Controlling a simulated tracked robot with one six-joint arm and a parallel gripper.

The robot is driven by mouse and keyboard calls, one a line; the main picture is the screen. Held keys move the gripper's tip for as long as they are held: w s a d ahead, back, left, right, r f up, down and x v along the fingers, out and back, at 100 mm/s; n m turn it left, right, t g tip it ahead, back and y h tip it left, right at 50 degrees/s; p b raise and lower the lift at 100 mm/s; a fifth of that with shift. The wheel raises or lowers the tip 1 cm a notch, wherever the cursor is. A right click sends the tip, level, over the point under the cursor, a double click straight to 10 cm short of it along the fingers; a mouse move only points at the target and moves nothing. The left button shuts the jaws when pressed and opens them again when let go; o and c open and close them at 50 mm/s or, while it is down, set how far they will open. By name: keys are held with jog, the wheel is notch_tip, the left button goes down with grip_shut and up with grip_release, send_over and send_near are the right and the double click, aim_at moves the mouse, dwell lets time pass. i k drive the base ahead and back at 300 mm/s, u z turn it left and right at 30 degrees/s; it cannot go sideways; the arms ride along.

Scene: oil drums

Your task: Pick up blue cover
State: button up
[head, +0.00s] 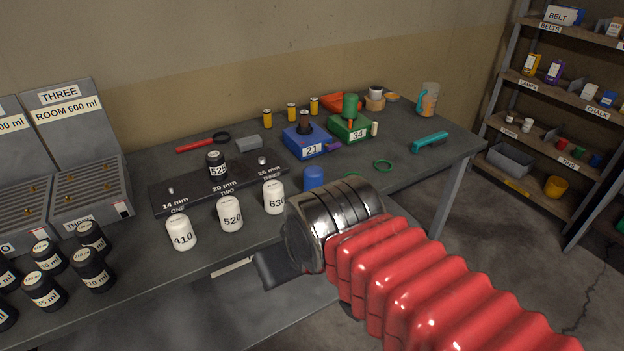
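The blue cover (313,178) is a small blue cylinder standing upright on the grey table, just behind the metal end of my arm. Its lower edge is close to the metal housing in the picture, and I cannot tell whether they touch. My gripper (277,270) shows only as a dark piece at the lower left of the housing, near the table's front edge. Its fingertips are not clear, and I see nothing held. The blue block marked 21 (312,151) stands behind the cover with a dark, uncovered post on top.
A green block marked 34 (358,135) bears a green cover (350,105). White bottles marked 410 (181,233), 520 (230,214) and 630 (274,197) stand left of the blue cover. A green ring (383,163) and teal tool (430,142) lie to the right.

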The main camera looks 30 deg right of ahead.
aim_at(313, 176)
jog(key=z, duration=0.05)
jog(key=i, duration=1)
jog(key=u, duration=0.05)
